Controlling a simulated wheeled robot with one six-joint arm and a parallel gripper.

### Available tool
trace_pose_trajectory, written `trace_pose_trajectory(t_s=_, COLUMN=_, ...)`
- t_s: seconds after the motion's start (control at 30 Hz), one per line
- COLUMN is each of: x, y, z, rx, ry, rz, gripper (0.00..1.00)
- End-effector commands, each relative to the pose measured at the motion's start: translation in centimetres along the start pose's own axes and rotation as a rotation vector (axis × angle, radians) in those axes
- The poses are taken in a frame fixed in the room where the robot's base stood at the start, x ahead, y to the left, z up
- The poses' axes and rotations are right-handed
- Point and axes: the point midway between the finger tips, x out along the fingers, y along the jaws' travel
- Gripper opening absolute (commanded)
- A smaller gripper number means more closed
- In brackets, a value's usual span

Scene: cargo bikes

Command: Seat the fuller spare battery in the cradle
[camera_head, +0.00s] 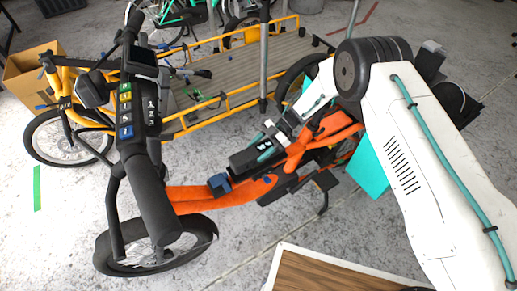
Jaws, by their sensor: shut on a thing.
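My gripper (274,132) is shut on a dark battery (245,160) that has a small white-on-black number label and a teal strip. The label digits are too small to read surely. The battery is tilted and overlaps the orange bike frame (196,199) in the head view. A blue-and-black block (219,184) sits on the frame at the battery's lower left. I cannot tell whether it belongs to the cradle, or whether the battery touches the frame. The cradle is not clearly made out. No second spare battery is clearly visible.
Black handlebars with a panel of coloured squares (125,113) stand in the left foreground. A yellow cargo bike with a slatted bed (237,80) stands behind, near a cardboard box (25,72). A wooden top (325,272) is at the bottom. Concrete floor lies clear at lower left.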

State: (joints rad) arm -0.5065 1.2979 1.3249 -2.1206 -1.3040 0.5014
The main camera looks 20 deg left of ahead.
Motion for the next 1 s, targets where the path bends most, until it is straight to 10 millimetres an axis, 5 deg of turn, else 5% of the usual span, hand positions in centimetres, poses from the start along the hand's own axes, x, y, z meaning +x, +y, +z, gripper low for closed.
trace_pose_trajectory(t_s=1.0, x=0.8, y=0.1, z=1.4, rx=-0.003, ry=0.001, rz=0.001, gripper=0.00)
